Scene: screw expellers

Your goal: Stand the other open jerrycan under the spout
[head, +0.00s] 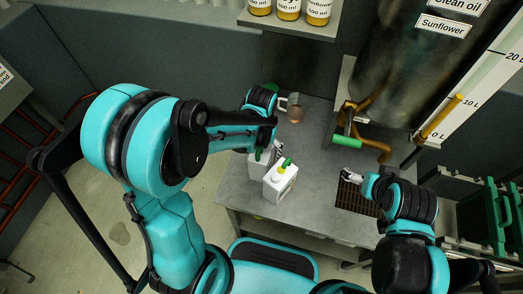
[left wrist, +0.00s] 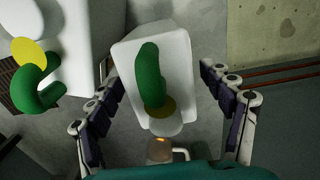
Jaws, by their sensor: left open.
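Two white jerrycans with green handles stand close together at the table's front left. The rear-left jerrycan (head: 254,164) is partly hidden by my left gripper (head: 275,152) in the head view. In the left wrist view this jerrycan (left wrist: 180,65) lies between the open, spread fingers of the left gripper (left wrist: 158,75), with a gap on both sides. The front-right jerrycan (head: 280,184) shows at the upper left of the left wrist view (left wrist: 78,60).
A dark grate (head: 355,197) lies on the grey table (head: 314,160) below the spout. A small jug (head: 293,108) stands at the back left. Bottles (head: 289,9) sit on a shelf above. The table between jerrycans and grate is clear. Green containers (head: 490,218) stand at the right.

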